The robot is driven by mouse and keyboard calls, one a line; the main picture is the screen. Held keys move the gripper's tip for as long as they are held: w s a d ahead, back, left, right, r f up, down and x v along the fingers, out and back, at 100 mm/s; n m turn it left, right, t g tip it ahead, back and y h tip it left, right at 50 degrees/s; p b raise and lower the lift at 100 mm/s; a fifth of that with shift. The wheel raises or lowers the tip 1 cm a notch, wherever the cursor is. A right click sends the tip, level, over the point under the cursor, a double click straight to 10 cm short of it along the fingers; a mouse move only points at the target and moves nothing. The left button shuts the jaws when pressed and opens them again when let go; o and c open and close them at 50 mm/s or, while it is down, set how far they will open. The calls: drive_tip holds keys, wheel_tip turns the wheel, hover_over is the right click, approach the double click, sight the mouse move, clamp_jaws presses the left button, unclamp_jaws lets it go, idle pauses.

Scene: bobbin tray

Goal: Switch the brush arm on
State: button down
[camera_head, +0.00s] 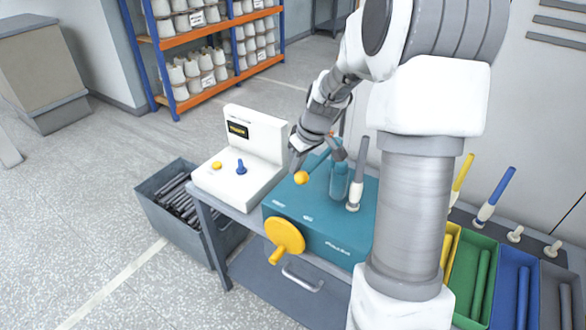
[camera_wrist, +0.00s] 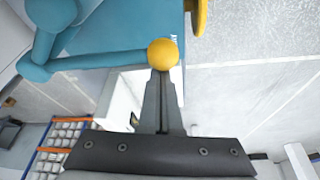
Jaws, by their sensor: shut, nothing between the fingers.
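A teal machine box (camera_head: 322,236) stands on a grey bench, with a yellow hand wheel (camera_head: 285,236) on its front. A teal rod ending in a yellow ball knob (camera_head: 301,178) sticks out over the box toward the left. In the wrist view the yellow ball (camera_wrist: 163,53) sits at the tip end of my gripper (camera_wrist: 162,75), whose fingers are shut together with nothing between them. In the head view my gripper (camera_head: 296,166) points down right beside the ball. I cannot tell whether the fingertips touch it. No brush is clearly recognisable.
A grey bin (camera_head: 180,223) is beside the bench. Coloured trays (camera_head: 470,262) are at the right. A bobbin rack (camera_head: 185,42) stands behind.

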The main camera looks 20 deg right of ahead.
drive_tip(key=shift+s+d+f+b, duration=0.1)
drive_tip(key=shift+s+d+b, duration=0.3)
drive_tip(key=shift+s, duration=0.25)
drive_tip(key=shift+s+d+b, duration=0.35)
drive_tip(key=shift+s, duration=0.25)
drive_tip(key=shift+s+d+b, duration=0.45)
drive_tip(key=shift+s+d, duration=0.15)
drive_tip(key=shift+s, duration=0.2)
drive_tip(key=w, duration=0.1)
drive_tip(key=w+a+r, duration=0.2)
drive_tip(key=shift+w, duration=0.2)
drive_tip(key=v, duration=0.9)
drive_tip(key=shift+d+p, duration=0.3)
